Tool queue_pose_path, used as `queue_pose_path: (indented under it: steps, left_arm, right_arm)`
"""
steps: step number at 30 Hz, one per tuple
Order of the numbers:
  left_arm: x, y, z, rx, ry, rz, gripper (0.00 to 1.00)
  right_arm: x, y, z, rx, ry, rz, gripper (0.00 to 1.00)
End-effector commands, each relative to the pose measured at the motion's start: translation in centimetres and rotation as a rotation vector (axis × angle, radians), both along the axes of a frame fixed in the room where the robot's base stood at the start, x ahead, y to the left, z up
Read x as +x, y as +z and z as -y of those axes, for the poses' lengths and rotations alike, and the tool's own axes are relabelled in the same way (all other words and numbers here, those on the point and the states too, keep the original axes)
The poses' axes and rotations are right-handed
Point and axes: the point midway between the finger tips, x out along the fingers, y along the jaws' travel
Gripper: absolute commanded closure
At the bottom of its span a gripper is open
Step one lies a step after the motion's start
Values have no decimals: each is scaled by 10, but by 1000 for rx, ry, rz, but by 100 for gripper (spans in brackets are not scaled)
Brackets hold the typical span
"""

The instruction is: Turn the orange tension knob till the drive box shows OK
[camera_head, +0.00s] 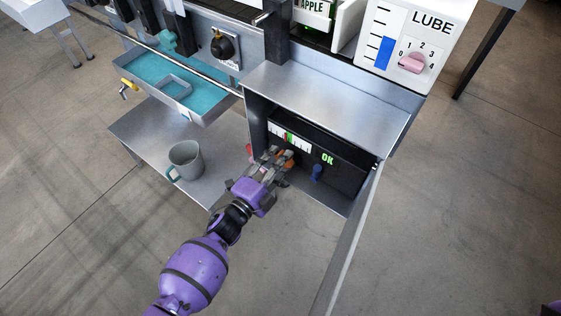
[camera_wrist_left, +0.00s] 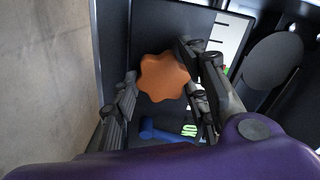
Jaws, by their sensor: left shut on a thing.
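The black drive box (camera_head: 345,172) sits inside a metal housing, and its display (camera_head: 327,159) shows a green OK. A gauge with a green band (camera_head: 290,137) is on its left part. The orange tension knob (camera_wrist_left: 163,77) is star-shaped and lies between the fingers of my left gripper (camera_wrist_left: 166,90). In the head view my left gripper (camera_head: 274,160) is at the box front and mostly hides the knob. It is shut on the knob. The OK display also shows in the left wrist view (camera_wrist_left: 189,130). My right gripper is not in view.
A grey mug (camera_head: 185,160) stands on the metal shelf at left. A teal-lined tray (camera_head: 160,82) is above it. A LUBE panel with a pink knob (camera_head: 412,63) is at upper right.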

Motion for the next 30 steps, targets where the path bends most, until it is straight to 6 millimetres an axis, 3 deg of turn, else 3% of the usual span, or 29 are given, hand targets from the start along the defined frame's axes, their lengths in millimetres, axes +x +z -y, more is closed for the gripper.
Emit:
queue_pose_path:
  steps: [15, 30]
  left_arm:
    - [-1, -4, -1, -233, 4, -179, 85]
    - [-2, -5, -1, -263, 4, -204, 85]
  right_arm:
    - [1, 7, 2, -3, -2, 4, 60]
    - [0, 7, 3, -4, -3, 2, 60]
